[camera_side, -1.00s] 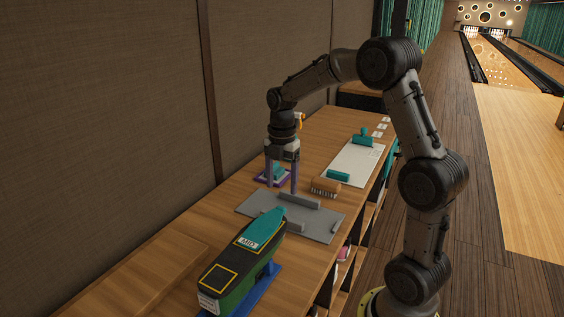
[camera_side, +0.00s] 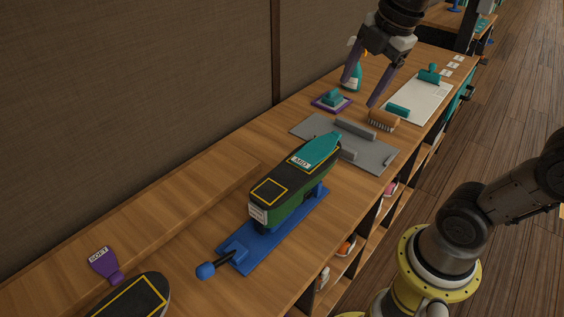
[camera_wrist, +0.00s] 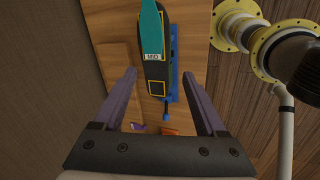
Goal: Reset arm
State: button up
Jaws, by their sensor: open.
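My gripper (camera_side: 360,93) is open and empty, raised above the far part of the wooden counter (camera_side: 217,215) in the side view. Its two purple-grey fingers point down, with no object between them. In the wrist view, my gripper (camera_wrist: 163,80) shows its fingers spread, with the counter below. A black and green shoe-shaped piece with a teal tongue labelled MID (camera_side: 272,192) rests on a blue stand (camera_side: 262,243) on the counter. The same piece shows at the top centre of the wrist view (camera_wrist: 155,73).
A grey plate (camera_side: 374,158) with raised bars, a brown brush (camera_side: 383,120), a teal block on a purple-edged pad (camera_side: 332,99) and a white sheet (camera_side: 420,101) lie on the counter. A green bottle (camera_side: 352,77) stands behind my gripper. The wall (camera_side: 130,110) borders the left.

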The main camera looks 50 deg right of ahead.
jog(key=s+a+f+m+t, duration=0.1)
jog(key=s+f+m, duration=0.2)
jog(key=m, duration=0.5)
jog(key=s+a+f+m+t, duration=0.1)
jog(key=s+a+f+m, duration=0.1)
jog(key=s+f+m, duration=0.2)
jog(key=s+m, duration=0.2)
jog(key=m, duration=0.2)
jog(key=shift+s+a, duration=0.3)
